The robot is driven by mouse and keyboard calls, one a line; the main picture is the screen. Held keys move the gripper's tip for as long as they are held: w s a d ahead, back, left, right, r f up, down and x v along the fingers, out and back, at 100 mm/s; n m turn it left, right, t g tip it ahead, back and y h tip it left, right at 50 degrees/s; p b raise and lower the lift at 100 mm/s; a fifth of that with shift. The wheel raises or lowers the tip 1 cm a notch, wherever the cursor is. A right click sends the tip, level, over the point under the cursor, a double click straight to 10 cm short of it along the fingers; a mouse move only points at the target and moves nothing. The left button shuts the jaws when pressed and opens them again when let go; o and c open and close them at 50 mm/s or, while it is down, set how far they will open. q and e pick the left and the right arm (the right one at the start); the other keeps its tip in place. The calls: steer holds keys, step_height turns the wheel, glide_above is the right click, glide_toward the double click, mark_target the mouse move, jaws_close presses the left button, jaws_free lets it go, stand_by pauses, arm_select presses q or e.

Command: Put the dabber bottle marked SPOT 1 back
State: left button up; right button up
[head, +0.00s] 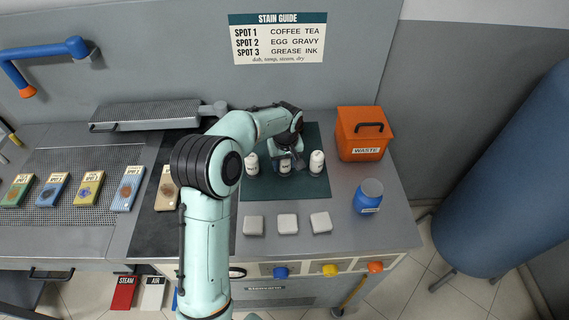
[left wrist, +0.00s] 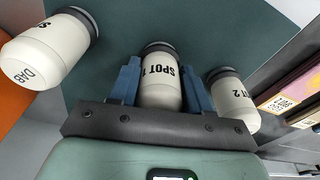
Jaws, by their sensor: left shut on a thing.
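The dabber bottle marked SPOT 1 (left wrist: 160,82) is white with a dark grey end. It also shows in the head view (head: 285,169) as the middle of three bottles on a dark green mat (head: 300,191). My left gripper (left wrist: 160,92) is shut on it, one blue finger on each side. I cannot tell whether its base touches the mat. The bottle marked SPOT 2 (left wrist: 233,100) stands close beside it; in the head view it is the left bottle (head: 251,164). A third bottle (head: 317,163) stands to the right, its number unreadable. My right gripper is not in view.
An orange WASTE bin (head: 360,140) and a blue jar (head: 368,196) stand right of the mat. Several white pads (head: 288,224) lie in front of the bottles. Stained swatches (head: 128,188) lie to the left. A STAIN GUIDE sign (head: 278,38) hangs behind.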

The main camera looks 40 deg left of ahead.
arm_select(q)
steer(key=shift+f, duration=0.3)
steer(key=o, duration=1.2)
steer(key=r, duration=0.7)
steer(key=d+r, duration=0.1)
steer(key=r, duration=0.3)
steer(key=shift+s+r+p, duration=0.2)
steer(key=shift+s+p, duration=0.15)
steer(key=shift+p, duration=0.05)
steer(key=shift+s+d+r, duration=0.1)
steer(key=shift+r, duration=0.2)
